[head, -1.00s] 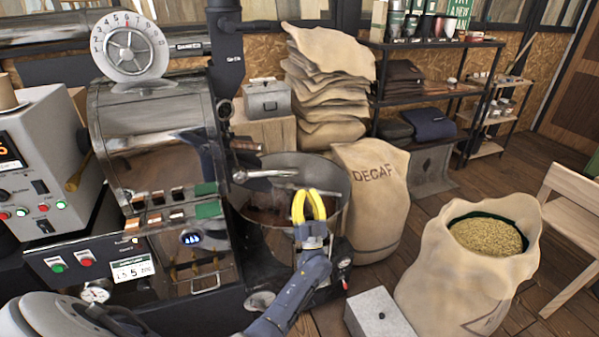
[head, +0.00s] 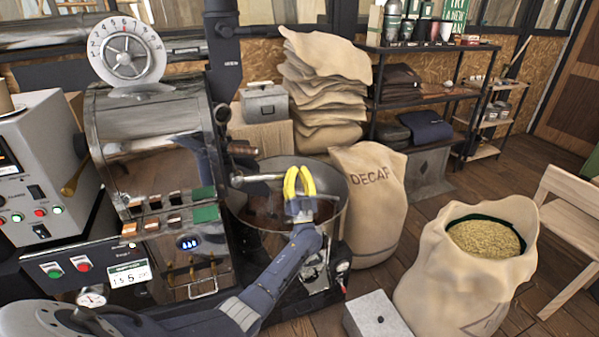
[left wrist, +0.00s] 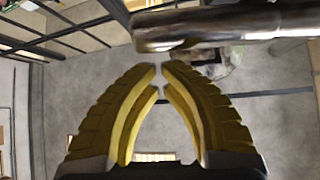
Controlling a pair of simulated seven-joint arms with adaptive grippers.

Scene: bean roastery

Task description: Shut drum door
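The steel roaster drum (head: 150,125) is on the left in the head view. Its front faces right and is nearly edge-on, so I cannot tell how far the drum door stands open. A metal bar with a rounded end (head: 258,179) juts from the front over the cooling tray (head: 338,215). My left gripper (head: 298,168), with yellow fingers, is beside the bar's right end, above the tray. In the left wrist view its fingertips (left wrist: 159,67) almost meet with nothing between them, and the metal bar (left wrist: 225,25) crosses just past them. My right gripper is out of view.
A wooden-looking handle (head: 242,150) sticks out above the bar. A DECAF sack (head: 372,205) stands right of the tray. An open bean sack (head: 440,275) and a grey box (head: 377,318) are at front right. A control cabinet (head: 35,165) is at left.

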